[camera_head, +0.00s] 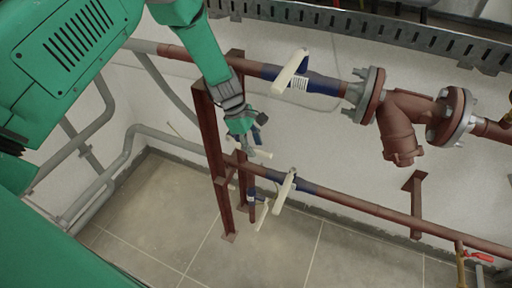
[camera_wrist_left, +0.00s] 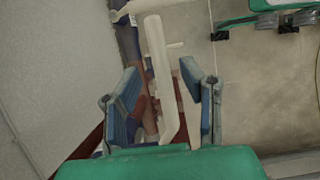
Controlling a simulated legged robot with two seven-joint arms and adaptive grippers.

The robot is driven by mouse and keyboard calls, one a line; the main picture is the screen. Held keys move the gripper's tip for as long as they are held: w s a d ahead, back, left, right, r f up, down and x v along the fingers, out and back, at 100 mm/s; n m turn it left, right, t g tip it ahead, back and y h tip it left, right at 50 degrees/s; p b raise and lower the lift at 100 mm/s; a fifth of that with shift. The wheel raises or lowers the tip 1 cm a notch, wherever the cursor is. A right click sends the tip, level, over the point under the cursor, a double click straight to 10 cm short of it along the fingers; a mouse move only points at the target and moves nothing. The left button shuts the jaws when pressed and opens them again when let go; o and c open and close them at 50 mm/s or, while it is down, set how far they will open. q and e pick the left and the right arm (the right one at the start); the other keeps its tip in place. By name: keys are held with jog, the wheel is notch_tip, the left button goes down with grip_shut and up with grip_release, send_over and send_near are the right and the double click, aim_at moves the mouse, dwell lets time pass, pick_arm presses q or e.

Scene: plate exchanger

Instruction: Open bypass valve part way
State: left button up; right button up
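My left gripper (camera_head: 246,136) reaches down near the rust-red post, between the upper and lower pipes. In the wrist view its blue-padded fingers (camera_wrist_left: 160,68) are spread apart. A long cream valve lever (camera_wrist_left: 160,85) with a bent end lies in the gap between them, with space visible on both sides. In the head view a cream lever (camera_head: 262,214) belongs to a small blue valve (camera_head: 251,196) low beside the post. Another cream lever (camera_head: 284,191) sits on the lower pipe's blue valve. I cannot tell for certain which is the bypass valve. My right gripper is not in view.
The upper pipe (camera_head: 245,67) carries a blue valve with a cream lever (camera_head: 291,71), then a flanged strainer (camera_head: 402,118). The rust-red post (camera_head: 213,150) stands close to my left gripper. A perforated tray (camera_head: 380,27) runs along the wall. The tiled floor (camera_head: 165,215) is clear.

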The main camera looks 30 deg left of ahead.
pick_arm(q)
jog(key=shift+d+f, duration=0.25)
jog(key=shift+f, duration=0.3)
grip_shut()
